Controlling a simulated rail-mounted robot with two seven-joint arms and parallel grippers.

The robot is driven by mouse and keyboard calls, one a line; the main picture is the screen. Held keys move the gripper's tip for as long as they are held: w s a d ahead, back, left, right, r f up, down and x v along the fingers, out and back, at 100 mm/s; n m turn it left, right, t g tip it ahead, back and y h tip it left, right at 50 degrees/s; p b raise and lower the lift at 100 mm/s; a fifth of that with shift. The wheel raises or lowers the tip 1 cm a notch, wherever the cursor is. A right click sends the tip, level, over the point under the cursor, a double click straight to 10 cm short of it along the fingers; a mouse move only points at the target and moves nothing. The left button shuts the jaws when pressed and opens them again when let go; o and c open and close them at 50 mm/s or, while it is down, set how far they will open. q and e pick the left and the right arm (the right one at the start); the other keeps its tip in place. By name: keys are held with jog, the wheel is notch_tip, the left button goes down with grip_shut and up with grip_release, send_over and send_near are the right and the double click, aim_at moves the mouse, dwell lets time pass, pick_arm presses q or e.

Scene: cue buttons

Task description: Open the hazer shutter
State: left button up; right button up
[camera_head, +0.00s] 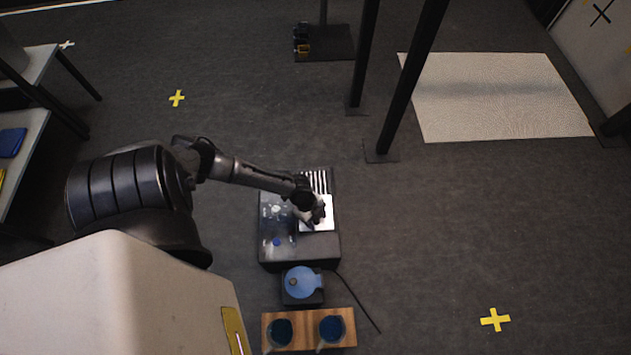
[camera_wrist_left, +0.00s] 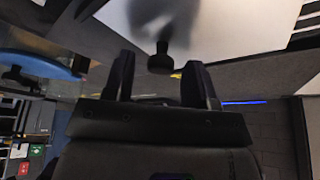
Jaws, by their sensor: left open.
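The hazer (camera_head: 270,248) is a dark box on the floor, with a pale slotted grille (camera_head: 318,181) at its far right. A white shutter plate (camera_head: 325,222) lies on its right part, beside the bare slots. In the left wrist view the white plate (camera_wrist_left: 255,25) carries a dark knob (camera_wrist_left: 160,62). My left gripper (camera_head: 317,214) is over the white plate. In the left wrist view its fingers (camera_wrist_left: 160,74) are open, with the knob in the gap between the tips. I cannot tell whether either finger touches it. My right gripper is not in view.
A blue round lidded thing (camera_head: 302,282) stands just in front of the hazer. A wooden board (camera_head: 305,345) with two dark blue cups is nearer still. A cable (camera_head: 358,308) runs on the floor to the right. Dark posts (camera_head: 405,90) stand behind; the right floor is clear.

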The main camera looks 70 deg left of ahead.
pick_arm(q)
jog(key=p+v, duration=0.7)
jog(key=v, duration=0.6)
jog(key=shift+r, duration=0.4)
jog(key=shift+s+a, duration=0.1)
jog(key=shift+a, duration=0.05)
